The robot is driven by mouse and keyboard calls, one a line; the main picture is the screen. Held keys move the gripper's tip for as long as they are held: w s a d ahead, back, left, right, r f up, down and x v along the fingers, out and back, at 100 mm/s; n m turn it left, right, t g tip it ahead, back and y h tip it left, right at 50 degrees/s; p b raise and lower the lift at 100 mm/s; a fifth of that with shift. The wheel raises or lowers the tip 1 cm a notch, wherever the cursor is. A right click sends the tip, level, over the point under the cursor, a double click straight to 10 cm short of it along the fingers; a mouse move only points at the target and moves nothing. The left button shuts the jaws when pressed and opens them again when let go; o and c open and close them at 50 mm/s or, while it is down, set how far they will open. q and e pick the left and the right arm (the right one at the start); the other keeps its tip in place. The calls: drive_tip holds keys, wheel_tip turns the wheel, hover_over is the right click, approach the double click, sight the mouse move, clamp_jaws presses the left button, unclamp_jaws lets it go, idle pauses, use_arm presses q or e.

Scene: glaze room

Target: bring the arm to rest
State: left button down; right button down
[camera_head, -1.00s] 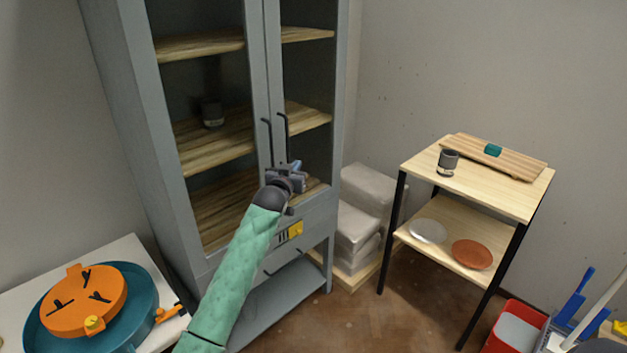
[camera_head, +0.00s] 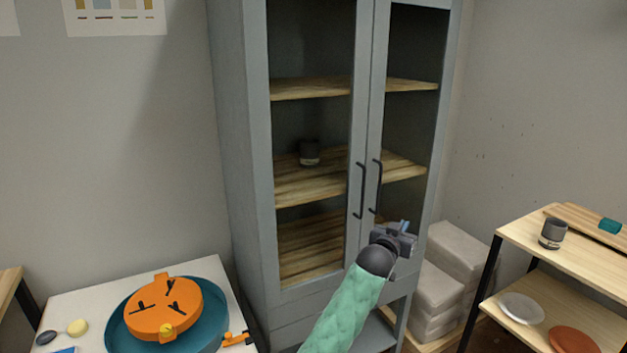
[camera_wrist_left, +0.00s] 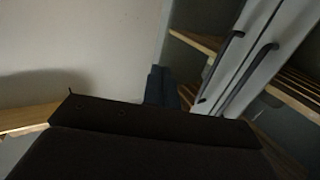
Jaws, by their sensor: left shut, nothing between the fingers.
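My left arm, in a green sleeve, reaches up from the bottom of the head view. Its left gripper (camera_head: 404,228) is shut and empty, in front of the grey cabinet (camera_head: 235,170) and a little below and right of its two dark door handles (camera_head: 376,187). I cannot tell how far it is from the doors. Both cabinet doors look shut. The left wrist view shows the handles (camera_wrist_left: 222,72) at upper right, with a dark part of my own arm filling the bottom. My right gripper is in neither view.
A dark cup (camera_head: 309,152) stands on a shelf inside the cabinet. At lower left, a white table (camera_head: 70,305) bears a teal wheel with an orange top (camera_head: 165,308). At right, a wooden shelf stand (camera_head: 575,257) holds another dark cup (camera_head: 552,234) and plates. Wrapped blocks (camera_head: 455,252) lie between.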

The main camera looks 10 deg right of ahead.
use_arm(q)
drive_tip(key=a+f+n+g+y, duration=0.1)
drive_tip(key=a+f+y, duration=0.2)
drive_tip(key=a, duration=0.5)
drive_tip(key=a+f+n+g+y, duration=0.1)
drive_tip(key=a+f+y, duration=0.1)
drive_tip(key=a, duration=0.5)
drive_tip(key=s+a+f+n+g+y, duration=0.1)
drive_tip(key=s+a+f+g+y, duration=0.1)
drive_tip(key=s+a+f, duration=0.65)
drive_tip(key=s+a+f+n+g+y, duration=0.2)
drive_tip(key=s+a+f, duration=0.2)
drive_tip(key=a+f, duration=0.9)
drive_tip(key=s+a+f+n+g+y, duration=0.1)
drive_tip(key=s+a+f, duration=0.4)
drive_tip(key=s+f, duration=0.4)
drive_tip(key=s+a+f+g, duration=0.2)
drive_tip(key=s+a+f, duration=0.3)
drive_tip(key=s+f, duration=0.35)
drive_tip(key=s+a+f+g, duration=0.1)
drive_tip(key=s+f, duration=0.4)
drive_tip(key=s, duration=0.5)
drive_tip(key=s+a+f+g, duration=0.2)
drive_tip(key=s+f, duration=0.4)
drive_tip(key=s, duration=0.4)
drive_tip(key=shift+s+a+y, duration=0.15)
drive_tip(key=shift+a+y, duration=0.15)
drive_tip(key=shift+a, duration=0.25)
